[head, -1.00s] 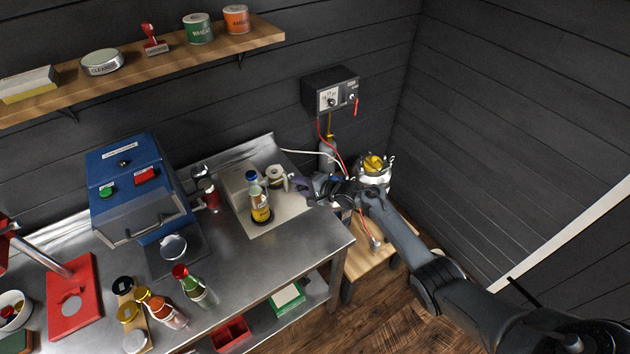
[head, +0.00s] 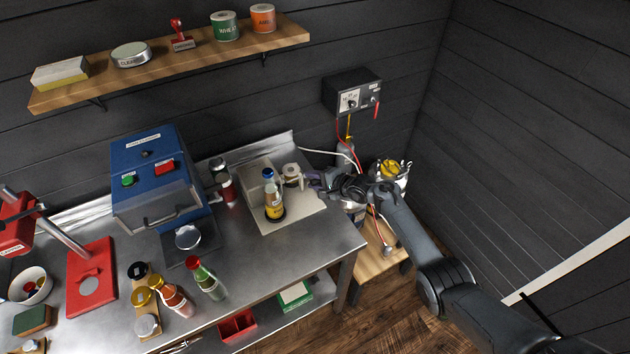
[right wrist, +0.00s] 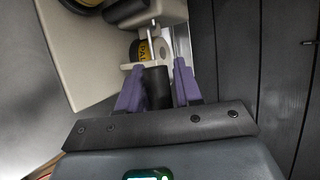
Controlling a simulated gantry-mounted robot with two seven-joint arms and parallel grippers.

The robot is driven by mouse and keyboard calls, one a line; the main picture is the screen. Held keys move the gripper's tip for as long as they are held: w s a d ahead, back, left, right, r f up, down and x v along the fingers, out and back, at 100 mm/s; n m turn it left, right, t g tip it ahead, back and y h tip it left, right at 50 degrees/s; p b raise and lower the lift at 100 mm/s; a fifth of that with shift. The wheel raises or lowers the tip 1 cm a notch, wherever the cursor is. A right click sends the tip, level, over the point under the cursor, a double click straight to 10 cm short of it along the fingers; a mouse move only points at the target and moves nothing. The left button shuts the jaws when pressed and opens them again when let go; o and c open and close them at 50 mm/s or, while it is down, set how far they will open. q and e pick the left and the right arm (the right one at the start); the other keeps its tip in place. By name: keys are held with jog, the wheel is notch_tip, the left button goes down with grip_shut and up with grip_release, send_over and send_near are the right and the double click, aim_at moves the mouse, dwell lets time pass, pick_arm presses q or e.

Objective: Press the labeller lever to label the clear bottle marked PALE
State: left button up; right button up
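The labeller is a cream machine (head: 258,175) on a pale base plate (head: 301,212) at the right end of the bench. A label roll (head: 291,170) is at the labeller's right side and shows letters like "PAL" in the right wrist view (right wrist: 143,50). My right gripper (head: 314,183) is beside the roll. In the right wrist view, its purple fingers (right wrist: 158,82) close on both sides of the lever's black grip (right wrist: 158,92). My left gripper is out of view.
A blue machine (head: 152,180), a green bottle with red cap (head: 207,280) and several jars stand left of the labeller. A red press (head: 90,280) is farther left. A pot (head: 390,172) stands on a wooden stand at right. Bare steel lies before the labeller.

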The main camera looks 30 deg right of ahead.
jog(key=shift+o, duration=1)
jog(key=shift+s+d+r, duration=0.15)
jog(key=shift+s+r, duration=0.05)
jog(key=shift+s, duration=0.2)
jog(key=p+v, duration=0.1)
jog(key=v, duration=0.9)
jog(key=shift+w, duration=0.1)
